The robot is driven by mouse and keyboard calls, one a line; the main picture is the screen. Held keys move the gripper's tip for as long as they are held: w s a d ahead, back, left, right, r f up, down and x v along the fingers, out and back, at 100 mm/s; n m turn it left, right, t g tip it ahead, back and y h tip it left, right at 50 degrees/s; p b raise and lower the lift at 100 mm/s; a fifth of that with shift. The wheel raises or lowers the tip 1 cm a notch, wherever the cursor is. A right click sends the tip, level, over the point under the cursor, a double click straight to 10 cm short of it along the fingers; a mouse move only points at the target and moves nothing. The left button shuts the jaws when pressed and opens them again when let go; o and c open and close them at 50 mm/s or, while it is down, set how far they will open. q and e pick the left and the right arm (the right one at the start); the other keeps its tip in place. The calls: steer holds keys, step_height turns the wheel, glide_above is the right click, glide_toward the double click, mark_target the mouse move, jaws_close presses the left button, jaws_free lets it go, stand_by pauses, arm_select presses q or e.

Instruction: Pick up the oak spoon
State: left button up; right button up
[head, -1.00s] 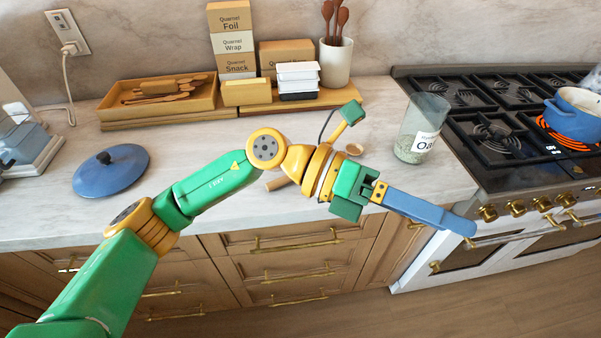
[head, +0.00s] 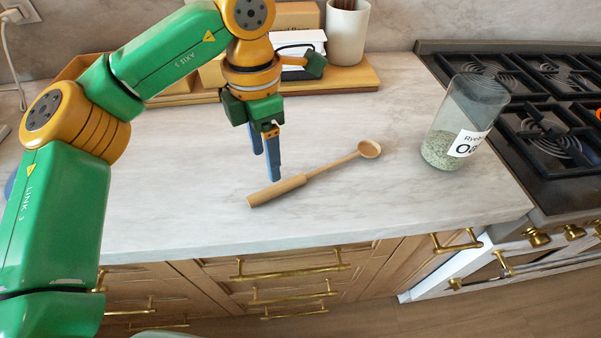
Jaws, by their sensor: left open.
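The oak spoon (head: 318,174) lies on the marble counter. Its thick handle end points to the lower left and its small round bowl to the upper right. My left gripper (head: 266,166) points down just above and behind the handle. Its two blue fingers are apart and nothing is between them. One fingertip appears close to the handle; I cannot tell whether it touches. My right gripper is not in view.
A glass jar of oats (head: 462,125) stands right of the spoon, beside the black gas stove (head: 560,140). A wooden board (head: 345,82) with boxes and a white utensil crock (head: 347,32) is at the back. The counter's front edge (head: 330,237) lies close below the spoon.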

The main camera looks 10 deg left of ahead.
mark_target(273, 187)
arm_select(q)
steer(key=shift+s+f, duration=0.1)
steer(key=shift+f, duration=0.5)
steer(key=shift+s, duration=0.2)
steer(key=f, duration=0.2)
steer(key=f+p, duration=0.1)
steer(key=f, duration=0.3)
steer(key=shift+d+f+p, duration=0.3)
jaws_close()
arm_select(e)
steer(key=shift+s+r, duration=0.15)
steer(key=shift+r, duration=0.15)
